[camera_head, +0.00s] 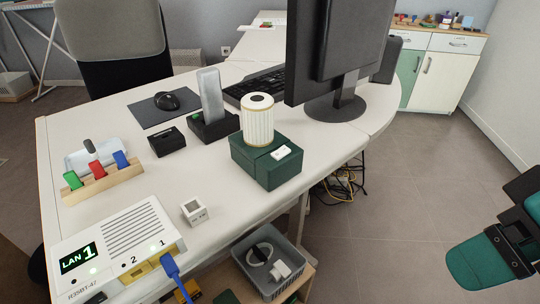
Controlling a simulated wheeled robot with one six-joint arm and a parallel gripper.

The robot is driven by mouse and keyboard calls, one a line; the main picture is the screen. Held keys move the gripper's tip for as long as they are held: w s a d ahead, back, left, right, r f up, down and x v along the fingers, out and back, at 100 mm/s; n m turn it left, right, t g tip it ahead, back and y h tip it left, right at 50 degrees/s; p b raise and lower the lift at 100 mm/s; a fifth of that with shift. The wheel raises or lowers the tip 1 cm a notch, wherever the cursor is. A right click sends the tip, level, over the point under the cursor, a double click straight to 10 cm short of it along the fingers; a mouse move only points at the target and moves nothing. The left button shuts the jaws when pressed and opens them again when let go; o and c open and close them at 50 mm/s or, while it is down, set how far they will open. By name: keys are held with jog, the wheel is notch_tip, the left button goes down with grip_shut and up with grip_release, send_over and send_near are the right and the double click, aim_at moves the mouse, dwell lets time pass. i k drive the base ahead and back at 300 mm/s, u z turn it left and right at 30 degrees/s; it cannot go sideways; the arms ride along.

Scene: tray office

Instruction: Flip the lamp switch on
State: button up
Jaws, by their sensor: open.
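The lamp (257,121) is a ribbed white cylinder with a dark round opening on top, standing on a dark green box (251,163) near the front right edge of the desk. A small white rocker switch (286,153) sits on the right part of the box's top. Its tilt is too small to read, and I see no clear glow from the lamp. My gripper (502,236), with teal and dark parts, is at the right edge, partly cut off. It is open, appears empty, and is well to the right of the switch, over the floor.
The monitor (338,55) stands just behind the lamp. A white cube (195,211), a LAN box (113,246) and a block with coloured levers (98,182) are to the left. A grey bin (270,262) is below the desk edge. Floor between desk and gripper is clear.

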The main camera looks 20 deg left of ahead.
aim_at(284, 151)
jog(key=z, duration=0.05)
jog(key=k, duration=0.5)
jog(key=z, duration=0.3)
jog(key=i, duration=0.6)
jog(key=u, duration=1.4)
